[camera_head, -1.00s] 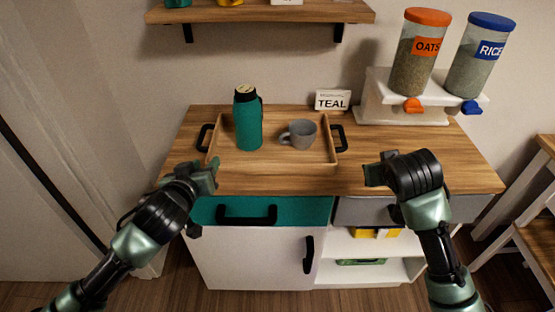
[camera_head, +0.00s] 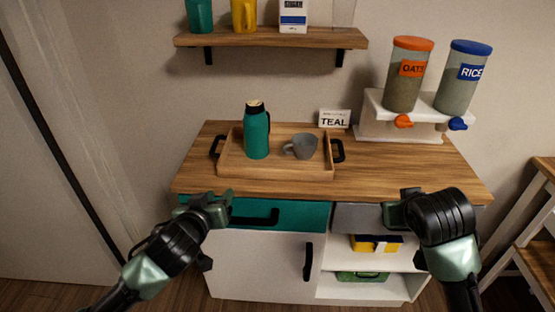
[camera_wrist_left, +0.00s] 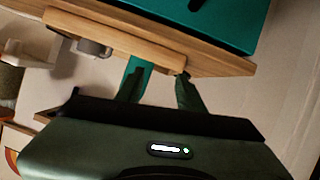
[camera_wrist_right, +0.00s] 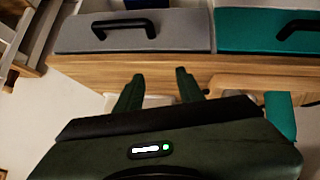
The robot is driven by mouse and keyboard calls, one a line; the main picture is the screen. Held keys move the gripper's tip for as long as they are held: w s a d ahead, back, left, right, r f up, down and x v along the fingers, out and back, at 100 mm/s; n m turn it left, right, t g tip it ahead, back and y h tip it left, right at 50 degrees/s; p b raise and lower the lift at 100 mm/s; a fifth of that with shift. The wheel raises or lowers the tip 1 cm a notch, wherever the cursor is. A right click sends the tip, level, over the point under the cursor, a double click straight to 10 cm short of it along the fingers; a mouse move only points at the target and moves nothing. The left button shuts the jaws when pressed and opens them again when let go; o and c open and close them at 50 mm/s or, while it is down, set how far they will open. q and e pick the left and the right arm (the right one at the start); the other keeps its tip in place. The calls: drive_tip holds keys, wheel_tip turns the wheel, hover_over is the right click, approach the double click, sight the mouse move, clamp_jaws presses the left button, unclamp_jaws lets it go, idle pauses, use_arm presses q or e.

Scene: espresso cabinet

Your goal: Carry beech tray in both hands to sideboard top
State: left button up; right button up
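The beech tray (camera_head: 278,172) lies flat on the wooden sideboard top (camera_head: 400,180), with a black handle at its left end (camera_head: 216,147) and another at its right end (camera_head: 338,151). A teal flask (camera_head: 257,135) stands upright in it, beside a grey mug (camera_head: 304,147). My left gripper (camera_head: 224,199) is at the sideboard's front edge, in front of the tray and apart from its handle. My right gripper (camera_head: 396,213) is at the front edge, right of the tray. In the left wrist view (camera_wrist_left: 158,85) and right wrist view (camera_wrist_right: 160,85), both grippers have parted, empty fingers.
A white stand (camera_head: 385,118) with oats (camera_head: 405,82) and rice (camera_head: 460,85) dispensers occupies the back right. A TEAL sign (camera_head: 334,119) stands behind the tray. A wall shelf (camera_head: 270,38) hangs above. The top is bare in front of the tray.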

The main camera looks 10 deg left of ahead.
drive_tip(key=v, duration=0.7)
drive_tip(key=shift+r, duration=0.2)
